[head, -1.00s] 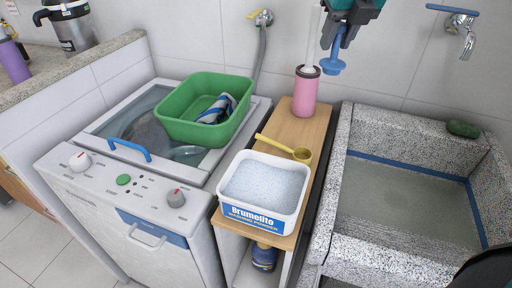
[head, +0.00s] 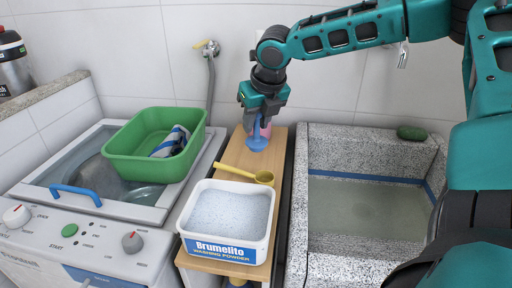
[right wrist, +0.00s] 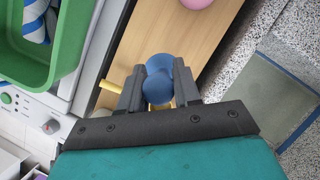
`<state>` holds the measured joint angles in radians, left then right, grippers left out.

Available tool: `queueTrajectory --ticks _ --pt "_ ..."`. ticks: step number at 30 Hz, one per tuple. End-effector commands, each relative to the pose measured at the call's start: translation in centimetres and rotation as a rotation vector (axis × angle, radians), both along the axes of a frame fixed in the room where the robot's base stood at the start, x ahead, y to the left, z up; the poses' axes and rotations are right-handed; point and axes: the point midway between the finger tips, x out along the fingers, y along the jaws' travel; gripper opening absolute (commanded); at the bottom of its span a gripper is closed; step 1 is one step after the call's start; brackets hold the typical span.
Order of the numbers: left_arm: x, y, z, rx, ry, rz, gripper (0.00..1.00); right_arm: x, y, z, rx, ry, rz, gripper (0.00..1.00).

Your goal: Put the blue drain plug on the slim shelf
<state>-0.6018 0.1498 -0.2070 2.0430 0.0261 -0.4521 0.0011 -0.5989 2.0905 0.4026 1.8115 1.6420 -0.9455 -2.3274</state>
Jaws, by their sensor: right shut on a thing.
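The blue drain plug (head: 257,143) is held in my right gripper (head: 262,112), over the back part of the slim wooden shelf (head: 232,155). In the right wrist view the plug (right wrist: 158,80) sits between the two dark fingers of the gripper (right wrist: 159,88), with the shelf top (right wrist: 150,30) below it. I cannot tell whether the plug touches the shelf. The pink bottle (head: 266,126) stands behind the gripper, mostly hidden by it. My left gripper is not in view.
A white tub of washing powder (head: 228,248) fills the shelf's front, with a yellow scoop (head: 262,177) behind it. A green basin (head: 120,143) stands on the washing machine at left. A stone sink (head: 298,225) with a green soap (head: 412,133) is at right.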

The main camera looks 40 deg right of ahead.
Motion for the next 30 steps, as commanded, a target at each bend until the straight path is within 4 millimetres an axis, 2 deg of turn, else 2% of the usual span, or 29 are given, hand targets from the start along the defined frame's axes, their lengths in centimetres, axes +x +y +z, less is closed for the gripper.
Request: queueTrajectory --ticks 1,7,14,26,27,30 --pt "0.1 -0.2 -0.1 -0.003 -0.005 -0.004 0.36 0.0 0.0 -0.8 0.000 0.000 0.000 0.00" --pt "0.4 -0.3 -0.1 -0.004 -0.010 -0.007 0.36 0.0 0.0 -2.0 -0.001 0.000 0.000 0.00" --pt "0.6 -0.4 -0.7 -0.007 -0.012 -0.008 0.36 0.0 0.0 -5.4 -0.001 0.000 0.001 0.00" --pt "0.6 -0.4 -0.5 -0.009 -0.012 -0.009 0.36 0.0 0.0 -5.8 -0.001 -0.001 0.000 0.00" --pt "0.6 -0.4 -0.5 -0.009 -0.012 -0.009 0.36 0.0 0.0 -5.8 -0.001 -0.001 0.000 0.35" --pt "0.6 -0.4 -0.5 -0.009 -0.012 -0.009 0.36 0.0 0.0 -5.8 -0.001 -0.001 0.000 0.45"
